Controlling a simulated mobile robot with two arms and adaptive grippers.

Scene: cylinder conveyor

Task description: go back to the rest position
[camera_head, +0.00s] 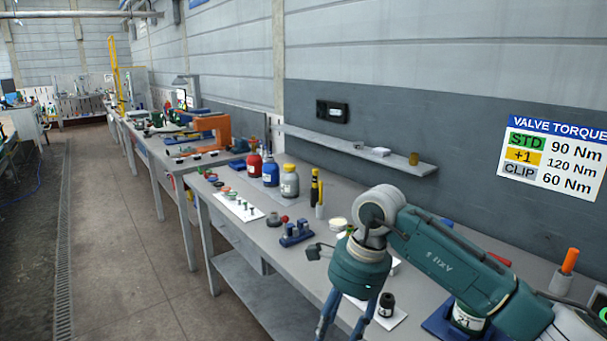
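My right arm comes in from the lower right and reaches over the workbench (228,213). Its gripper (343,325) points down at the bottom edge of the picture. The two blue fingers stand apart where they show, but their tips are cut off, so I cannot tell whether they are open or shut on something. A small dark cylinder (386,305) stands on a white sheet (393,320) just right of the fingers. My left gripper and arm are not in view.
A blue holder (297,234) sits left of my arm. A wall shelf (345,145) runs behind. A labelled container (466,317) is below my forearm. The floor (128,215) at left is clear.

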